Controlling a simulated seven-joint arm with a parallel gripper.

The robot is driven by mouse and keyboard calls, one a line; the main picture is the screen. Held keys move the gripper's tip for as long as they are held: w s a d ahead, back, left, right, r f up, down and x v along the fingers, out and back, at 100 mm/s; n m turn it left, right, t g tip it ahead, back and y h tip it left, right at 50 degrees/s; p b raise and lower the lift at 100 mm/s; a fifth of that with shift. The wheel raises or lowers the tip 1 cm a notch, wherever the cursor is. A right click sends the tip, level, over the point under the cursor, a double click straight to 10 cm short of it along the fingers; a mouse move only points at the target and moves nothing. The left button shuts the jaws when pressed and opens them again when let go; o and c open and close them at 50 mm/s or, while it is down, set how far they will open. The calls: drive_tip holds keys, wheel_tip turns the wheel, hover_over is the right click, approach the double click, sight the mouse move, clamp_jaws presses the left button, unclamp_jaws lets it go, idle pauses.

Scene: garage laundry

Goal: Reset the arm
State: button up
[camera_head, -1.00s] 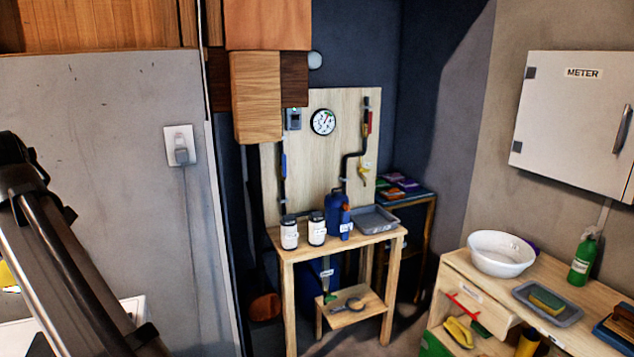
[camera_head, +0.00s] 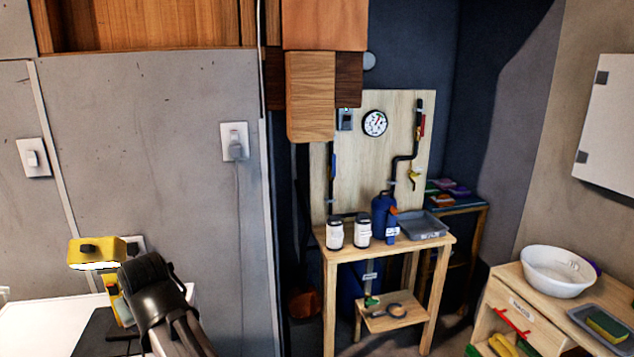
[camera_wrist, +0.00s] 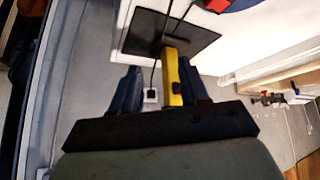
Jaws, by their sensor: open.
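My gripper (camera_wrist: 157,82) shows in the wrist view with its two dark blue fingers spread apart. A yellow bar-shaped part (camera_wrist: 172,75) stands between the fingers, close to the right one. I cannot tell whether it touches. In the head view, a dark section of my arm (camera_head: 165,300) is at the lower left, and the gripper itself cannot be made out there. A yellow lamp-like object (camera_head: 97,250) with a pale underside is just left of the arm, partly hidden by it.
A white surface (camera_head: 40,325) with a dark plate (camera_head: 105,335) lies at the lower left; the plate also shows in the wrist view (camera_wrist: 195,40). A wooden bench (camera_head: 440,240) with jars stands centre right. A white bowl (camera_head: 558,272) sits on a shelf unit at the right.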

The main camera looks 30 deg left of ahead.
drive_tip(key=w+d+f+m+h, duration=0.2)
drive_tip(key=w+d+f, duration=0.4)
drive_tip(key=f, duration=0.4)
drive_tip(key=w+d+f+m+h, duration=0.1)
drive_tip(key=w+d+f, duration=0.3)
drive_tip(key=d+f, duration=0.6)
drive_tip(key=w+d+f+m+h, duration=0.2)
drive_tip(key=w+d+f, duration=0.35)
drive_tip(key=f, duration=0.55)
drive_tip(key=d+f+m+g+h, duration=0.1)
drive_tip(key=d+f, duration=0.7)
drive_tip(key=d, duration=0.3)
drive_tip(key=d+f+m+g+h, duration=0.1)
drive_tip(key=d+f+m+g, duration=0.1)
drive_tip(key=d+f, duration=0.7)
drive_tip(key=s+d+f+m+g, duration=0.2)
drive_tip(key=s+d+f, duration=0.2)
drive_tip(key=d, duration=0.7)
drive_tip(key=s+d+f+m+g, duration=0.2)
drive_tip(key=s+d+f, duration=0.3)
drive_tip(key=d, duration=0.6)
drive_tip(key=s+d+f+m+g, duration=0.1)
drive_tip(key=s+d+f+m, duration=0.2)
drive_tip(key=d, duration=0.9)
drive_tip(key=shift+s+f+m+g, duration=0.4)
drive_tip(key=shift+s+f, duration=0.7)
drive_tip(key=shift+s, duration=1.1)
